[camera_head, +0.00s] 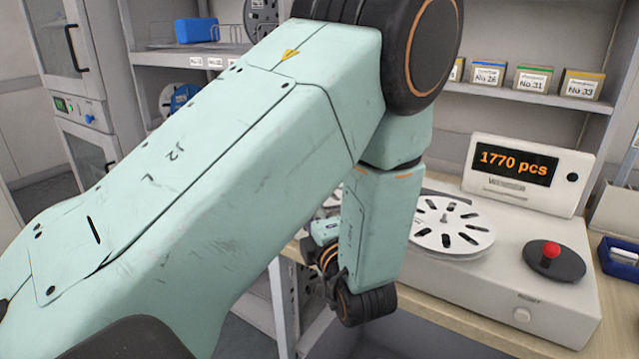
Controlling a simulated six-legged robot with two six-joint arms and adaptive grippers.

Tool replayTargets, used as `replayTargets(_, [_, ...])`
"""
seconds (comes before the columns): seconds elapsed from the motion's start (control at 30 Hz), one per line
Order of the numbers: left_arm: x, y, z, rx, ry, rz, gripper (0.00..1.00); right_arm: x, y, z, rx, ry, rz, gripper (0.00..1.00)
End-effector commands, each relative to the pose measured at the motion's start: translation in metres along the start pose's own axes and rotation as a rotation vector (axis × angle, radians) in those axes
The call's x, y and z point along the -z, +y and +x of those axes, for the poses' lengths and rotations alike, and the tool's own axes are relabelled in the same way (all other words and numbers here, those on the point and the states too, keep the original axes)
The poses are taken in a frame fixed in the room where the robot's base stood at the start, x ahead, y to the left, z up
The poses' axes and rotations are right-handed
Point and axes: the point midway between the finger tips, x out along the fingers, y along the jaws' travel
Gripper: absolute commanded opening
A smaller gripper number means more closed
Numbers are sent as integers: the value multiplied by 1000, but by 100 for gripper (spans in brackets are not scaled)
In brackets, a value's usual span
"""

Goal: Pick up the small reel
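A white reel with dark slots (453,224) lies flat on the round plate of the counting machine (480,290), right of my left arm. A part of another pale, disc-like thing (333,199) shows just left of my forearm, mostly hidden. A grey reel (262,17) stands upright on the back shelf, cut by the top edge. I cannot tell which one the task calls the small reel. My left arm fills the middle of the view and bends down in front of the bench. Its fingers are hidden behind its wrist links. My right gripper does not show.
The counter's display (527,172) reads 1770 pcs. A dark round pad with a red knob (550,252) sits right of the reel. A blue bin (619,256) stands at the right edge. Labelled boxes (532,79) and a blue box (197,30) stand on shelves behind.

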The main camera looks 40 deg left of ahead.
Motion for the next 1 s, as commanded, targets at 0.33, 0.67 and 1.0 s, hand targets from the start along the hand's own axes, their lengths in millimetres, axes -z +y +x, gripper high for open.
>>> replayTargets(0.33, [0,-1,19,2,2,0,39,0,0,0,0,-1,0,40])
replayTargets(0.67, [-2,-3,51,3,5,-2,39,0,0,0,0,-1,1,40])
replayTargets(1.0, [-3,-3,78,0,1,1,39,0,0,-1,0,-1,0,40])
